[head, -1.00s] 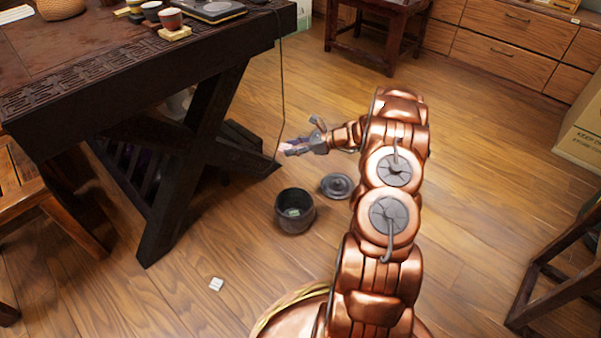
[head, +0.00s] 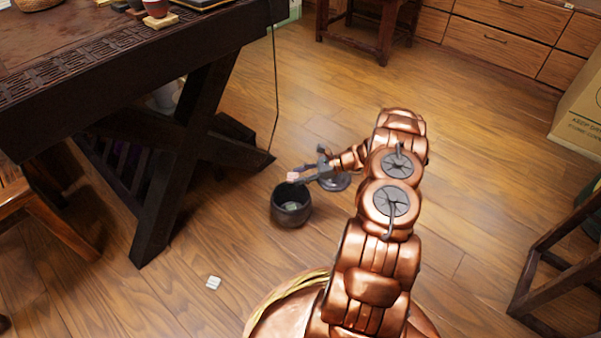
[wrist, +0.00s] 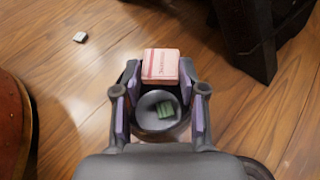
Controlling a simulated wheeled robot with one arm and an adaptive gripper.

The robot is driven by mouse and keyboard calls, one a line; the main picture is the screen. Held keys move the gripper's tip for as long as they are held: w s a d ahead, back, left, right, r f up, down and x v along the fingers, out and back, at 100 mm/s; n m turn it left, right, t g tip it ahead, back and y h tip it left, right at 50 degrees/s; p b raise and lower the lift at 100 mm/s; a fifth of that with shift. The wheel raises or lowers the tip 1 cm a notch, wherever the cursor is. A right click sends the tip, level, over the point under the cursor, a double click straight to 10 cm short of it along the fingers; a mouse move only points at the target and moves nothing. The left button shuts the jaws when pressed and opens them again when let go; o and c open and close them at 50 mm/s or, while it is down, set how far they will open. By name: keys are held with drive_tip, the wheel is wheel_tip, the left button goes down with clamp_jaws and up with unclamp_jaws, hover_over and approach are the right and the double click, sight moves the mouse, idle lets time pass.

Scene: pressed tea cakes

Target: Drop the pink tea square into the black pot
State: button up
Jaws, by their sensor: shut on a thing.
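The pink tea square (head: 293,177) is held in my gripper (head: 299,176), above the far rim of the black pot (head: 291,218) in the head view. In the wrist view the pink square (wrist: 160,63) sits at the tips of my gripper (wrist: 160,75), with a finger on each side. The pot (wrist: 147,117) lies below, between the fingers, its mouth open. A green square (wrist: 166,108) lies inside it. The pot's outer side is mostly hidden by my gripper there.
A whitish square (head: 213,283) lies on the floor at front left. A dark table (head: 110,110) with crossed legs stands left of the pot.

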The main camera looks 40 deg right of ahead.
wheel_tip(320, 180, down, 2)
drive_tip(key=shift+f+b, duration=0.2)
drive_tip(key=shift+b, duration=0.15)
drive_tip(key=o, duration=0.8)
drive_tip(key=shift+o, duration=0.2)
drive_tip(key=shift+r, duration=0.1)
drive_tip(key=v, duration=1.2)
